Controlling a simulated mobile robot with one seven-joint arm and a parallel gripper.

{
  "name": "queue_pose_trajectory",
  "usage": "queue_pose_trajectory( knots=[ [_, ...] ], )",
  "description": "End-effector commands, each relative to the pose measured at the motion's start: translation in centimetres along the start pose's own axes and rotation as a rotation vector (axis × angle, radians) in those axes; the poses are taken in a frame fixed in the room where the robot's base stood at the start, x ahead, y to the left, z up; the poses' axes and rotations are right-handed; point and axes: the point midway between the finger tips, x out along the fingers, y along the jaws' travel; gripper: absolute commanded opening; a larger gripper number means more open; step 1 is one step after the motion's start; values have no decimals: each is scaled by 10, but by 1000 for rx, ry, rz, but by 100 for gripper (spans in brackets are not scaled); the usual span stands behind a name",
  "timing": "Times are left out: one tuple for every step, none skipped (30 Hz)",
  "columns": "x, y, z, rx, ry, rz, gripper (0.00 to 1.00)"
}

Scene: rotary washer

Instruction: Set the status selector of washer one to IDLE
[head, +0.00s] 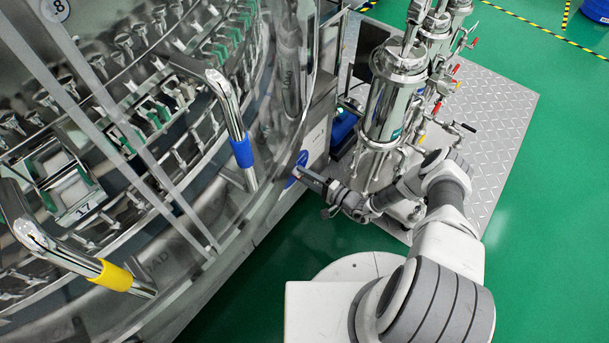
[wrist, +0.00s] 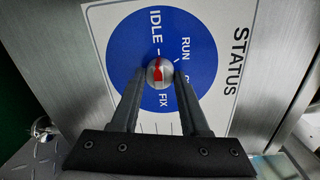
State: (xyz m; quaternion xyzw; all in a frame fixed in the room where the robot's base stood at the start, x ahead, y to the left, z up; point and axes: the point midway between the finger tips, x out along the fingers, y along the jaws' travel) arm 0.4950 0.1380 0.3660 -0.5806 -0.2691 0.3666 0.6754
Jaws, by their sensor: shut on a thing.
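The status selector is a small round silver knob (wrist: 153,65) with a red mark, at the centre of a blue dial (wrist: 125,45) on a white STATUS plate (wrist: 232,85). In the wrist view the dial reads IDLE, RUN and FIX; another label starting with C is mostly hidden by a finger. The tick of IDLE lies just above the knob. The exact direction of the red mark is hard to tell. My gripper (wrist: 160,75) is shut on the knob, one finger on each side. In the head view my gripper (head: 299,174) reaches the blue dial (head: 302,158) on the washer's side.
The washer's curved clear front (head: 225,190) fills the left, with a blue-banded handle (head: 238,140) and a yellow-banded handle (head: 110,275). Steel canisters with valves (head: 395,95) stand close behind my arm on a metal plate (head: 500,120). Green floor (head: 540,240) is free at the right.

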Motion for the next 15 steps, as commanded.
queue_pose_trajectory(
  knots=[
    [0, 0, -1, -3, 1, 0, 0],
    [0, 0, -1, -3, 1, 0, 0],
    [0, 0, -1, -3, 1, 0, 0],
    [0, 0, -1, -3, 1, 0, 0],
    [0, 0, -1, -3, 1, 0, 50],
    [0, 0, -1, -3, 1, 0, 57],
    [0, 0, -1, -2, 1, 0, 63],
    [0, 0, -1, -2, 1, 0, 68],
    [0, 0, -1, -2, 1, 0, 75],
    [0, 0, -1, -1, 1, 0, 75],
    [0, 0, -1, -1, 0, 0, 75],
    [0, 0, -1, -1, 0, 0, 75],
    [0, 0, 0, -1, 0, 0, 75],
    [0, 0, 0, -1, 0, 0, 75],
    [0, 0, 0, 0, 0, 0, 75]
  ],
)
